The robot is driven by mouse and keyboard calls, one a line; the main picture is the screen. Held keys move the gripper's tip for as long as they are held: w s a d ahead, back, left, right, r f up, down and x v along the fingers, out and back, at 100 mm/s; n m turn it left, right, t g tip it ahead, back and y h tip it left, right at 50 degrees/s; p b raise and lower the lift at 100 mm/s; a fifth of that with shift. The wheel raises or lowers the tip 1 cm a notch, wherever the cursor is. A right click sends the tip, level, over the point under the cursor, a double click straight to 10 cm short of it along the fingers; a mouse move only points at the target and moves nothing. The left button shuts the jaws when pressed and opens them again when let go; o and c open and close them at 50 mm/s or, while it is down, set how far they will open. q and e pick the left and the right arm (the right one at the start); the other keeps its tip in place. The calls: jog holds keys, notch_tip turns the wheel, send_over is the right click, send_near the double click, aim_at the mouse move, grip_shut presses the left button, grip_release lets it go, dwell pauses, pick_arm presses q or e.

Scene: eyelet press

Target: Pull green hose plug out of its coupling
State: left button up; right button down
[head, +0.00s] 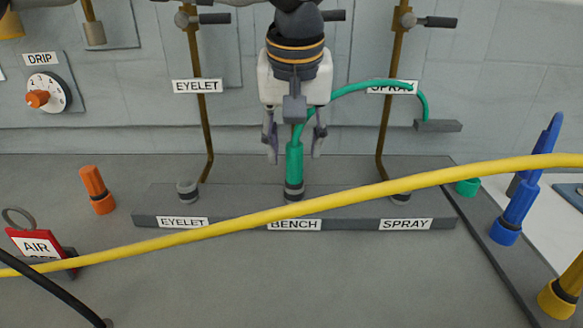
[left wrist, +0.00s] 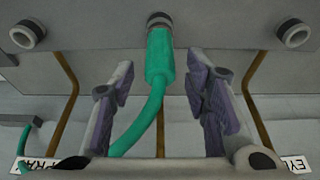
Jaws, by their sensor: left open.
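The green hose plug (head: 294,163) stands upright in the middle coupling (head: 293,191), above the BENCH label, on a grey block. Its green hose (head: 368,85) arcs up behind the gripper and over to the right. My left gripper (head: 294,152) points down over the plug. Its fingers are open, one on each side of the plug, with gaps visible. In the left wrist view the plug (left wrist: 160,60) sits between the spread finger pads (left wrist: 170,100), with its end at the coupling (left wrist: 160,20). My right gripper is not in view.
A yellow hose (head: 330,206) crosses in front of the grey block (head: 240,202). Empty couplings (head: 187,192) stand at EYELET and SPRAY. An orange plug (head: 97,190) stands at left, a blue one (head: 517,205) at right. A red AIR tag (head: 40,247) is front left.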

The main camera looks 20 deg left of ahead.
pick_arm(q)
jog(key=shift+c, duration=0.4)
grip_shut()
